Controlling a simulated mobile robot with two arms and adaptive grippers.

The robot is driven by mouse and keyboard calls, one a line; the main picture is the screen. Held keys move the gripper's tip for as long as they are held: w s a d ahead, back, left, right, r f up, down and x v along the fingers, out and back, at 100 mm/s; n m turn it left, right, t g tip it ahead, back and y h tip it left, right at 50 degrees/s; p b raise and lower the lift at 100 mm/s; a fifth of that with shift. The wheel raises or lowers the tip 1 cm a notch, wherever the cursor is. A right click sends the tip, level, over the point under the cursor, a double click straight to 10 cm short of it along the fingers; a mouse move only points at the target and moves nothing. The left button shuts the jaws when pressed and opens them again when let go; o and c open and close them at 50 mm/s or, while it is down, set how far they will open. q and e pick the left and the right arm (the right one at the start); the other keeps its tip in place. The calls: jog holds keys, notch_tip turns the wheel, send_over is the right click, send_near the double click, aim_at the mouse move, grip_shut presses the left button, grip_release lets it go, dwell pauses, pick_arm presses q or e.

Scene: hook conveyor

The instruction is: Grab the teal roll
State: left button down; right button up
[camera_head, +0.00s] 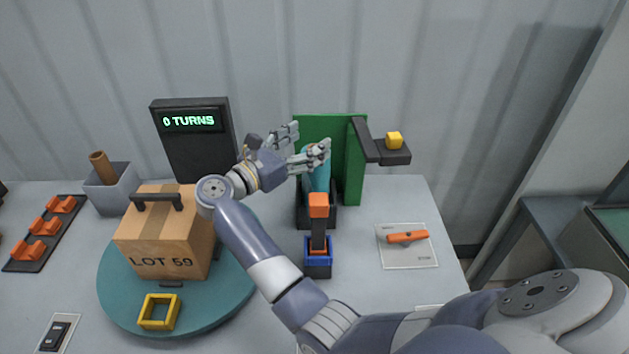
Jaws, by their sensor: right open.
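The teal roll (318,180) stands upright in a dark holder (301,217) in front of a green panel (353,180). My right gripper (306,146) is open, with its fingers at the roll's upper part, one to the left and behind, one across its front. The fingers and wrist hide part of the roll's top and left side. I cannot tell whether the fingers touch it. My left gripper is not in view.
A cardboard box (157,240) sits on a teal turntable (113,306) at left, under my arm. An orange-topped post in a blue clamp (318,257) stands just in front of the roll.

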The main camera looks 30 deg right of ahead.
aim_at(320, 180)
notch_tip(320, 180, down, 3)
jog(key=b, duration=0.2)
jog(key=shift+f+b, duration=0.2)
jog(key=shift+b, duration=0.1)
pick_arm(q)
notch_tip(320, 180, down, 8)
jog(key=b, duration=0.5)
pick_arm(e)
notch_tip(320, 180, down, 5)
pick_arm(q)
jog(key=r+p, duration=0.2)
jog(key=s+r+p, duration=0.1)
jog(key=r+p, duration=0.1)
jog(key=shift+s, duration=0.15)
pick_arm(e)
jog(key=x, duration=0.7)
jog(key=shift+d+r, duration=0.2)
jog(key=shift+d, duration=0.1)
jog(key=c, duration=1.6)
jog(key=shift+r, duration=0.1)
grip_shut()
